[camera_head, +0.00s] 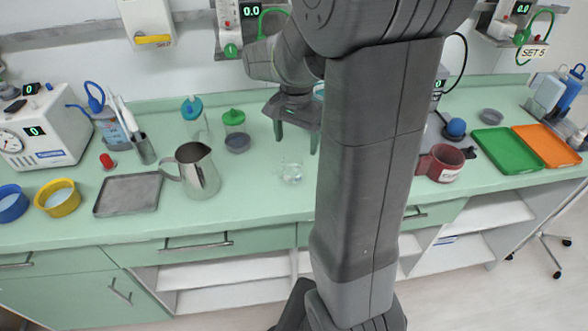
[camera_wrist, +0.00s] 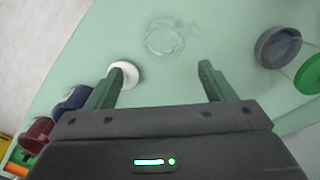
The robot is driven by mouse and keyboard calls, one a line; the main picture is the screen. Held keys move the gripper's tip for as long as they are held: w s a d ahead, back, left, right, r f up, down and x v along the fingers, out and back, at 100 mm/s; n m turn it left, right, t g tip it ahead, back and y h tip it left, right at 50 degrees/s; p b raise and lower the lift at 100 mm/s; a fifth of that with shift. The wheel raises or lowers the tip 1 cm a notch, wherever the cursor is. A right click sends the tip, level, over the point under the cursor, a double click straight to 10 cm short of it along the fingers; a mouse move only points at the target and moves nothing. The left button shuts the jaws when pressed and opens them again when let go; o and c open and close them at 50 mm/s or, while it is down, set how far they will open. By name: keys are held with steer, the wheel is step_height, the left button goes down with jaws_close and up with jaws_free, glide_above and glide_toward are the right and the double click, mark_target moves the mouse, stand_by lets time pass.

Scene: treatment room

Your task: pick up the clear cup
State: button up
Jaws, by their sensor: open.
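The clear cup (camera_head: 291,172) stands on the green counter, right of the metal pitcher. It is transparent and faint. In the wrist view the clear cup (camera_wrist: 163,39) lies beyond the fingertips, roughly between their lines. My gripper (camera_head: 297,142) is above the counter, above and behind the cup in the head view. In the wrist view my gripper (camera_wrist: 164,68) has its two green fingers spread apart with nothing held between them. A white round object (camera_wrist: 126,73) is close beside the left fingertip; I cannot tell if they touch.
The metal pitcher (camera_head: 198,171) and a grey tray (camera_head: 128,194) stand left of the cup. A grey bowl (camera_head: 238,142) and a green-lidded jar (camera_head: 233,119) are behind left. A dark red mug (camera_head: 442,163) stands right of my arm. The counter in front of the cup is clear.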

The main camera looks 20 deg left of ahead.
mark_target(292, 165)
step_height(292, 165, down, 3)
steer(key=shift+f, duration=0.2)
steer(key=shift+s+a+f, duration=0.1)
steer(key=shift+s+f, duration=0.05)
steer(key=shift+f, duration=0.75)
steer(key=shift+s+a+f, duration=0.1)
steer(key=shift+f, duration=0.8)
steer(key=shift+s+a+f, duration=0.1)
steer(key=shift+s+f, duration=0.05)
steer(key=shift+f, duration=0.75)
steer(key=shift+c, duration=0.5)
steer(key=c, duration=1)
